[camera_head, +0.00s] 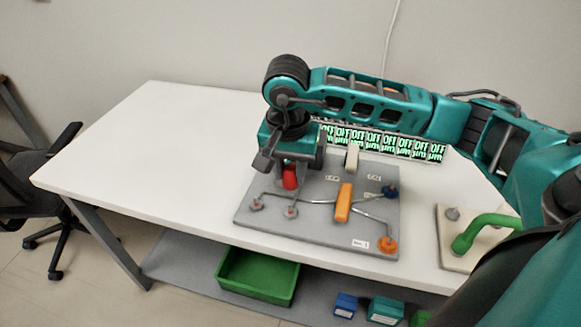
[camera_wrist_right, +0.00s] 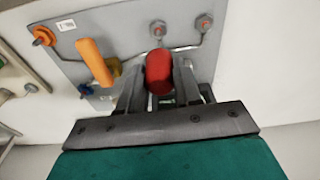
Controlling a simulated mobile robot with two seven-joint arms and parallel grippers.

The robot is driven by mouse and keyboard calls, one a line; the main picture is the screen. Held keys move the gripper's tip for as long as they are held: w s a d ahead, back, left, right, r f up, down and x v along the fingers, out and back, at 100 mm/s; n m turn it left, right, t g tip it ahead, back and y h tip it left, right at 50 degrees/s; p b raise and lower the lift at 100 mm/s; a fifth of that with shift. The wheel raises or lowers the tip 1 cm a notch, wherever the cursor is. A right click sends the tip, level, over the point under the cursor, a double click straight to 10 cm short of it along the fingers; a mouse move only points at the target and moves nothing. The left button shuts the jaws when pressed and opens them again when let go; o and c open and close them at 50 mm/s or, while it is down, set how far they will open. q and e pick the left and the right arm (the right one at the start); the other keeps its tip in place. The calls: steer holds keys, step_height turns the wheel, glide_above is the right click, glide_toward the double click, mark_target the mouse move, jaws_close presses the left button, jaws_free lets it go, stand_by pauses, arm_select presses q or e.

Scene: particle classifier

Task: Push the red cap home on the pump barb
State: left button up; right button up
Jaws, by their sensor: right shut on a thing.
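The red cap (camera_head: 290,178) is between the fingers of my right gripper (camera_head: 287,165) at the back left of the grey panel (camera_head: 310,233). In the right wrist view the red cap (camera_wrist_right: 158,70) sits between the two dark fingers of the right gripper (camera_wrist_right: 159,82), which is shut on it. The cap hides what lies under it, so I cannot tell whether it touches the pump barb or how far it is on. Two grey fittings with reddish tops (camera_head: 257,205) (camera_head: 291,212) stand at the panel's front left. My left gripper is not in view.
An orange handle (camera_head: 343,203), a blue knob (camera_head: 390,192) and an orange knob (camera_head: 387,244) stand on the panel. Several green "OFF" displays (camera_head: 390,143) line its back. A green handle (camera_head: 485,230) on a pale board is at the right. The white table's left part (camera_head: 150,150) is clear.

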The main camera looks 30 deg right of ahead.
mark_target(290, 187)
steer(key=shift+f+b, duration=2.15)
steer(key=shift+f, duration=0.5)
steer(key=shift+b, duration=0.35)
steer(key=shift+f+b, duration=1.8)
steer(key=shift+b, duration=0.2)
steer(key=o, duration=1.1)
steer(key=shift+r, duration=0.1)
